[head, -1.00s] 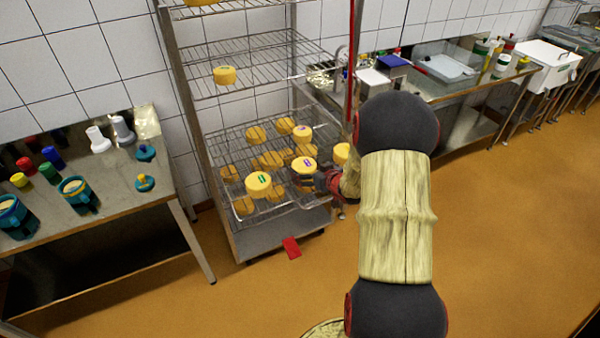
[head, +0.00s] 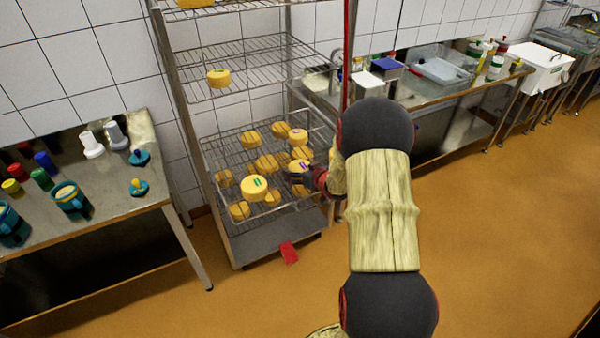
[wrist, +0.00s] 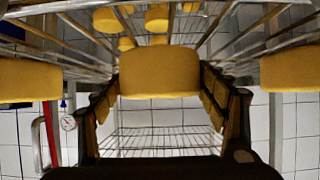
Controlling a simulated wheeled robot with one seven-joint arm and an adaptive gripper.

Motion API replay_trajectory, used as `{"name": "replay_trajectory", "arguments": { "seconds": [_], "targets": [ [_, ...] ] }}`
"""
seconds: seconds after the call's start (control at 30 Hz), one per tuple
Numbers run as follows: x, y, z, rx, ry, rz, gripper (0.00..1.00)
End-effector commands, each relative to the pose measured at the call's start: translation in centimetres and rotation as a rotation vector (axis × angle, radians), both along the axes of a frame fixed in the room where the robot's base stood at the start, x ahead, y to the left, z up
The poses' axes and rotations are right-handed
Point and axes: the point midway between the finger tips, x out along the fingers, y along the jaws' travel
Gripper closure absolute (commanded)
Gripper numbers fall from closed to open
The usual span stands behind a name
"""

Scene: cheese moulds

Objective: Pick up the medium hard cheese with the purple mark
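The cheese with the purple mark (head: 298,167) sits on the front right of the rack's middle shelf in the head view. My gripper (head: 311,178) is right at its front right side. In the wrist view a yellow cheese (wrist: 160,72) fills the space ahead between the fingers, likely the same one; its mark does not show there. My gripper's fingers (wrist: 160,88) are spread, one on each side of this cheese. I cannot tell whether they touch it.
A cheese with a green mark (head: 254,188) sits to the left on the wire rack (head: 232,232). Several other cheeses stand behind and below. A cheese at the left (wrist: 28,80) and one at the right (wrist: 292,72) flank my fingers. A table (head: 110,215) with pots stands left.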

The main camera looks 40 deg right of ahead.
Motion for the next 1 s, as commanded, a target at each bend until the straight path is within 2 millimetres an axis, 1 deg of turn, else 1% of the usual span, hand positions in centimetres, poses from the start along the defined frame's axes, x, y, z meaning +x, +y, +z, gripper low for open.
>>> {"name": "replay_trajectory", "arguments": {
  "seconds": [0.07,0.47,0.77,0.87,0.97,1.0],
  "targets": [
    [0.0,0.0,0.0,0.0,0.0,0.0,0.34],
    [0.0,0.0,0.0,0.0,0.0,0.0,0.56],
    [0.1,0.0,0.3,-0.001,-0.002,0.0,0.57],
    [0.1,0.0,0.9,-0.002,-0.004,0.0,0.57],
    [0.1,-0.1,2.0,-0.003,-0.003,0.001,0.57],
    [0.1,-0.1,2.6,-0.003,-0.003,0.001,0.57]
  ]
}}
